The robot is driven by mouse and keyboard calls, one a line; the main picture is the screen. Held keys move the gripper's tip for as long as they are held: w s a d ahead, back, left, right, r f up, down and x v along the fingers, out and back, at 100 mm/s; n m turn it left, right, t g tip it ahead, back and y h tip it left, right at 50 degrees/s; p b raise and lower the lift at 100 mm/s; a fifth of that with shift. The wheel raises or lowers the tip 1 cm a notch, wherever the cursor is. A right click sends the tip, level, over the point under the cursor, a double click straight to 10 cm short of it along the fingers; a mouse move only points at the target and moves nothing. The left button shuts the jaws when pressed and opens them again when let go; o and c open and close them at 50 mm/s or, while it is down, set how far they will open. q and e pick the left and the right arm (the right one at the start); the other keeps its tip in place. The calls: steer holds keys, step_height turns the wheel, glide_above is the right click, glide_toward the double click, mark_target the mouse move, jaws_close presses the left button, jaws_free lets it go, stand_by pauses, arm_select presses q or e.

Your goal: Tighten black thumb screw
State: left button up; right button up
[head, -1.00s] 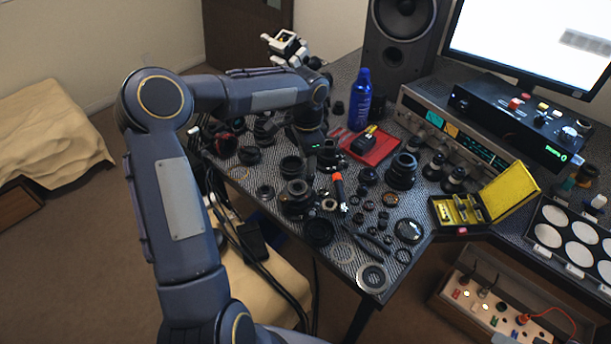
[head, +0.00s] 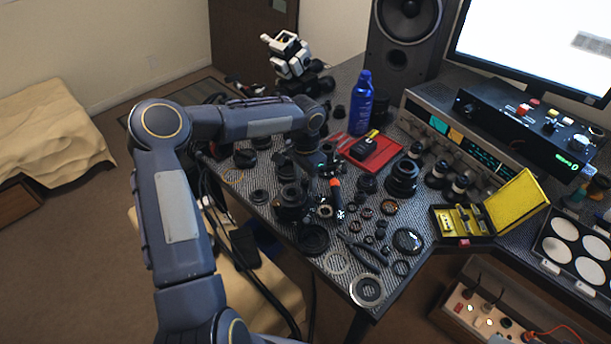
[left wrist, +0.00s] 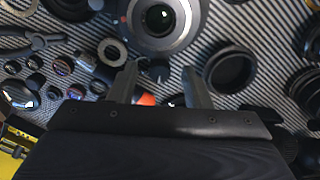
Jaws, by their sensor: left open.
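My left gripper (head: 312,168) is lowered among the lens parts on the table, and its fingertips are hard to make out in the head view. In the left wrist view its two fingers (left wrist: 160,68) are open and apart. A small black knob, which looks like the black thumb screw (left wrist: 158,71), shows between the fingertips, next to the rim of a lens barrel (left wrist: 160,18). I cannot tell whether a finger touches it. The lens assembly (head: 291,203) stands just in front of the gripper in the head view. My right gripper is not in view.
An orange-handled screwdriver (head: 335,188) lies close to the gripper. Several rings and lenses crowd the table around it. A red tray (head: 385,155), a blue bottle (head: 361,105) and an open yellow case (head: 515,203) stand farther right. Little table surface is free nearby.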

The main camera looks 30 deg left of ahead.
arm_select(q)
steer(key=shift+c, duration=0.4)
jaws_close()
steer(key=shift+m, duration=0.4)
steer(key=m, duration=0.3)
steer(key=shift+r+m+p, duration=0.1)
steer(key=shift+m+p, duration=0.6)
steer(key=shift+m, duration=1.9)
steer(key=shift+o, duration=0.4)
jaws_free()
